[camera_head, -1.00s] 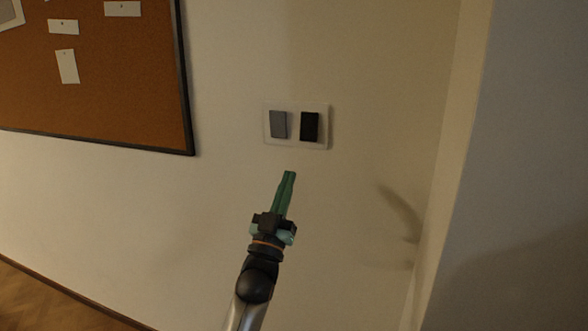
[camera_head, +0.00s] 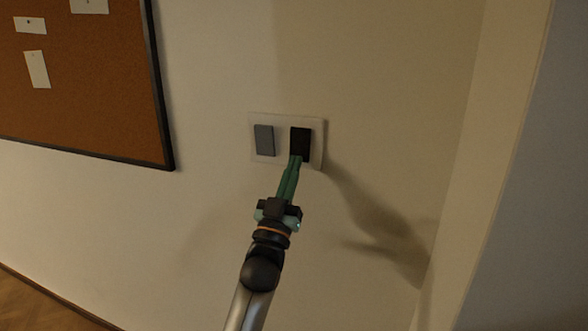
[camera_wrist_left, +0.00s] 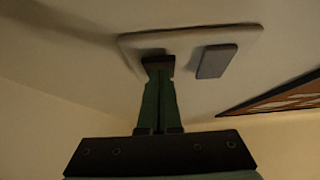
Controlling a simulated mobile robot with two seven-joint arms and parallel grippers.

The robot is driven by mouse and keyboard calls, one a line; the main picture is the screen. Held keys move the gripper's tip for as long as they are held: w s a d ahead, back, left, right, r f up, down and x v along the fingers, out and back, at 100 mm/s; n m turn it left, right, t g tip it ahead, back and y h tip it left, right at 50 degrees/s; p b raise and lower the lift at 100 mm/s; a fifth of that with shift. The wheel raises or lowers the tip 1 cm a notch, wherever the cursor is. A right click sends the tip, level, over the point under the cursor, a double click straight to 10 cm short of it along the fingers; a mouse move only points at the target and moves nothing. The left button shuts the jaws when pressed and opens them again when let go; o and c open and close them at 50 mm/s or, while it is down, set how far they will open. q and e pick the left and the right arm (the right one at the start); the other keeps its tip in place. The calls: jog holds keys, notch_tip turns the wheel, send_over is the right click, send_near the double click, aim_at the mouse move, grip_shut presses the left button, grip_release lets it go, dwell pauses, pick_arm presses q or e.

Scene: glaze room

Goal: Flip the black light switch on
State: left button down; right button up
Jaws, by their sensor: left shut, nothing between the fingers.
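The black light switch (camera_head: 300,142) is the right one of two rockers on a pale wall plate (camera_head: 282,163). My left gripper (camera_head: 295,158) is shut and empty, with its green fingertips at the lower edge of the black switch in the head view. In the left wrist view the closed fingertips (camera_wrist_left: 159,75) overlap the black switch (camera_wrist_left: 157,62) and hide part of it. I cannot tell for sure whether they touch it. My right gripper is not in view.
A grey switch (camera_head: 264,140) sits beside the black one, also in the wrist view (camera_wrist_left: 215,61). A cork board (camera_head: 75,90) with pinned papers hangs to the left. A wall corner (camera_head: 490,170) juts out on the right. The wall below the plate is clear.

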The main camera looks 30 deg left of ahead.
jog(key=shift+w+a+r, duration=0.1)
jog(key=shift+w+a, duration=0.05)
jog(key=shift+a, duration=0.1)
pick_arm(q)
jog(key=shift+w+a+f+t+b, duration=0.1)
jog(key=shift+w+t+b, duration=0.35)
jog(key=shift+b, duration=0.8)
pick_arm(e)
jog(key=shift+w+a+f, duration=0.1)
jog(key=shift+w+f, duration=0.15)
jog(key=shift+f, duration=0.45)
pick_arm(q)
jog(key=shift+f, duration=0.1)
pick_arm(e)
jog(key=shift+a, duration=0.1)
